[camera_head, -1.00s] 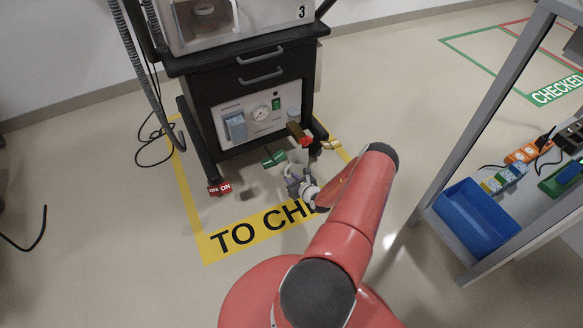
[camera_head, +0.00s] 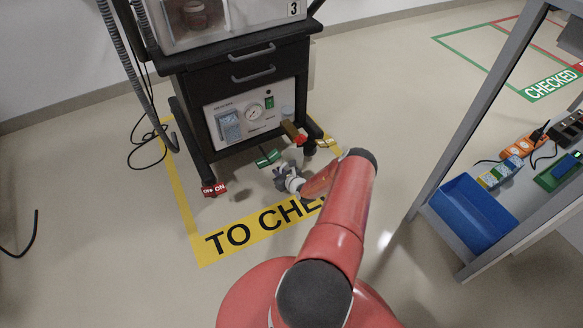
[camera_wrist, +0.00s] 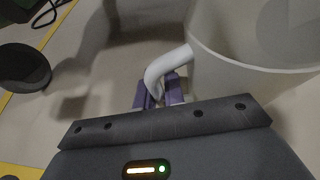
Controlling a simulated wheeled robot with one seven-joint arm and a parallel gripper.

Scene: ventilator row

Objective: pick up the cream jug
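The cream jug (camera_wrist: 225,75) fills the upper right of the wrist view, pale and round, cut off by the frame edge. Its curved handle (camera_wrist: 165,65) comes out to the left and runs down between the purple fingers of my gripper (camera_wrist: 159,92). The fingers sit close on both sides of the handle and look shut on it. In the head view my gripper (camera_head: 287,178) is low in front of the trolley, and the jug cannot be made out clearly there. I cannot tell whether the jug's base touches the floor.
The black ventilator trolley (camera_head: 240,75) stands just behind my gripper, with red and green tags at its feet. Yellow floor marking (camera_head: 232,237) surrounds it. A shelf with a blue bin (camera_head: 474,212) stands at right. The floor at left is mostly clear.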

